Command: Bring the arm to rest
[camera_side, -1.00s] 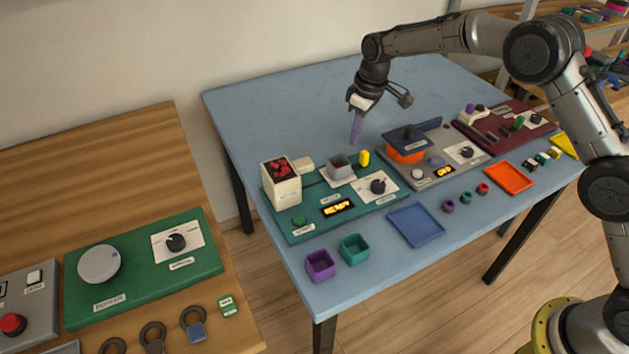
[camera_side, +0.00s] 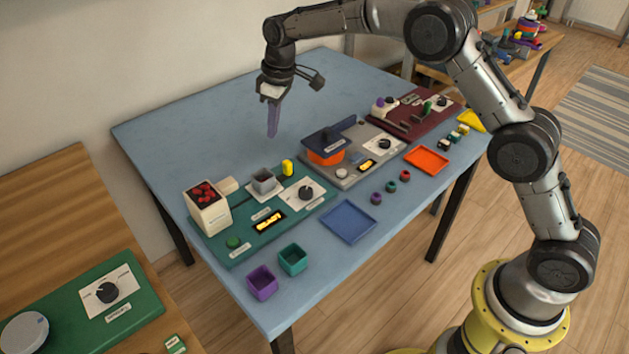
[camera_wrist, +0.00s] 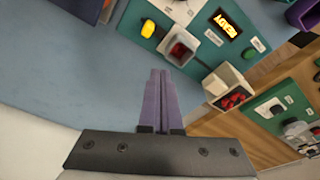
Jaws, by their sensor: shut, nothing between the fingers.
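My gripper (camera_side: 272,122) hangs with its purple fingers pointing down above the back part of the blue table (camera_side: 220,92). In the wrist view the two fingers (camera_wrist: 157,78) lie side by side, shut, with nothing between them. No object is near the fingertips; the green panel with the small grey cup lies forward of them.
The green panel (camera_side: 248,238) carries a box of red pieces (camera_side: 208,206), a grey cup (camera_side: 264,181) and a yellow knob (camera_side: 287,167). A grey panel (camera_side: 375,167) and a maroon panel (camera_side: 417,118) stand to the right. The table's back left is clear.

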